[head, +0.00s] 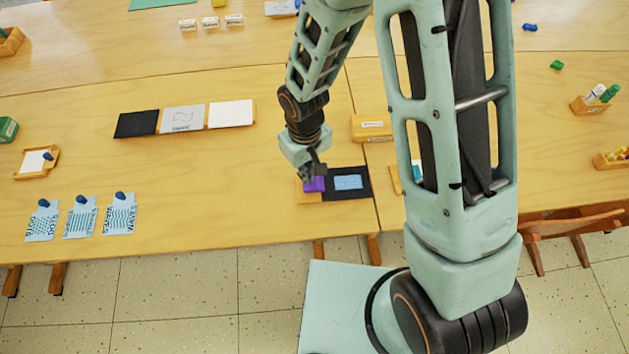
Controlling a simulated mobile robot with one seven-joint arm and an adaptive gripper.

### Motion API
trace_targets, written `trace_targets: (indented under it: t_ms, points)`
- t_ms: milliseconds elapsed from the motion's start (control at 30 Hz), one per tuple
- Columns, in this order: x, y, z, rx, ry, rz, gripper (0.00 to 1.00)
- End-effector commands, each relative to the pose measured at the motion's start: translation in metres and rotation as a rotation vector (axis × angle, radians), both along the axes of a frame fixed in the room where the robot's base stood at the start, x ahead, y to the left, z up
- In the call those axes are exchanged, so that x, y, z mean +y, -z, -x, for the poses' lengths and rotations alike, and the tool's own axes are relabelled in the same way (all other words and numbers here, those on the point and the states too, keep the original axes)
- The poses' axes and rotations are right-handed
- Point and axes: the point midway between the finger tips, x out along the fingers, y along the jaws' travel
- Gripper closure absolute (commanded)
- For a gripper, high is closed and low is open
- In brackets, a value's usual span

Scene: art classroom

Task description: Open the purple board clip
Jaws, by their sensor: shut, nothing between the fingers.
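The purple board clip (314,185) sits at the left end of a dark board (361,190), near the front edge of the table. A light blue card (348,182) lies on that board. A small wooden block (306,196) shows under and to the left of the clip. My gripper (313,174) points down right over the clip, with its fingertips at or just above it. It is shut with nothing between its fingers. My gripper hides part of the clip's top, so I cannot tell whether they touch or how far the clip is open.
A wooden box (371,127) stands behind the board. A row of black, grey and white panels (184,118) lies to the left. Blue cards (81,218) with blue pegs lie at the front left. Bare table lies between them. A wooden chair (572,225) is at the right.

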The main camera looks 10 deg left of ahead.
Motion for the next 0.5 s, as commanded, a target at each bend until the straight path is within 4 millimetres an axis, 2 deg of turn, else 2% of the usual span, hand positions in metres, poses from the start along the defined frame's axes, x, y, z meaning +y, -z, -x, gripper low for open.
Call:
trace_targets:
  t_ms: [500]
  points:
    - [0.0, 0.0075, 0.0, 0.0, 0.0, 0.0, 1.0]
